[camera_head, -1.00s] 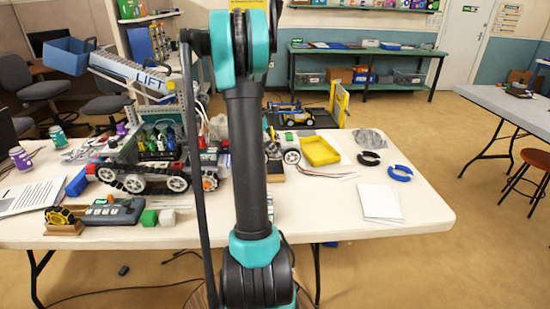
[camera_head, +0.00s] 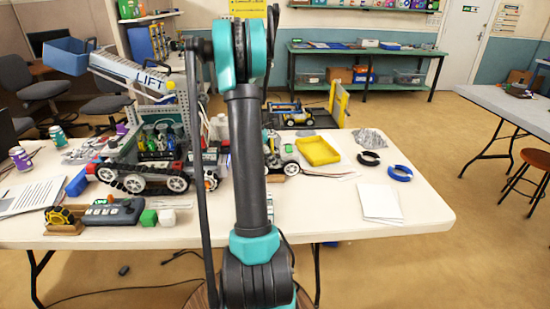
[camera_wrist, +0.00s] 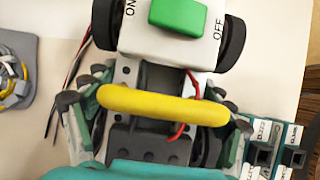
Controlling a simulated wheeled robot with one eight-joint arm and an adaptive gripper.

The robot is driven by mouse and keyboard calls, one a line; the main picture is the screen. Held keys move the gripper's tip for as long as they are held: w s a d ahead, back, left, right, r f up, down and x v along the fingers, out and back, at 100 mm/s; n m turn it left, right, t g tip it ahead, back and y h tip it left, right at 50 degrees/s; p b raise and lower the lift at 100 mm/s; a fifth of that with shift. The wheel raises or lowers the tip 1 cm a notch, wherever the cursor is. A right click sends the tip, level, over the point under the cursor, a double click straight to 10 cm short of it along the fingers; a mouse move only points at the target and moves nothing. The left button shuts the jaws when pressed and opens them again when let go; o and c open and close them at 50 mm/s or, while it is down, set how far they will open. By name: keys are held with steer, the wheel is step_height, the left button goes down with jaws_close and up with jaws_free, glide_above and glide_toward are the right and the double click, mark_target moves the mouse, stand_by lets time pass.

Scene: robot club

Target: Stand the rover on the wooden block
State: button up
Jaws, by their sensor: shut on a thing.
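The rover fills the middle of the wrist view, with a white body (camera_wrist: 150,43), a green ON/OFF switch (camera_wrist: 180,16), dark wheels and a yellow bar (camera_wrist: 165,104) across it. My gripper (camera_wrist: 160,112) is shut on the rover at this bar, one finger at each end. In the head view the rover (camera_head: 284,154) shows only partly, right of my arm, over the table; my arm hides the rest and the gripper. Whether the rover's wheels touch anything is unclear.
A yellow tray (camera_head: 318,151) stands close right of the rover. A tracked robot (camera_head: 145,178) with a lift arm is at left. Blue (camera_head: 399,173) and black (camera_head: 368,158) open rings and white paper (camera_head: 380,202) lie further right. The table's front middle is mostly clear.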

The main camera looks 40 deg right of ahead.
steer(key=shift+f, duration=0.45)
steer(key=o, duration=1.8)
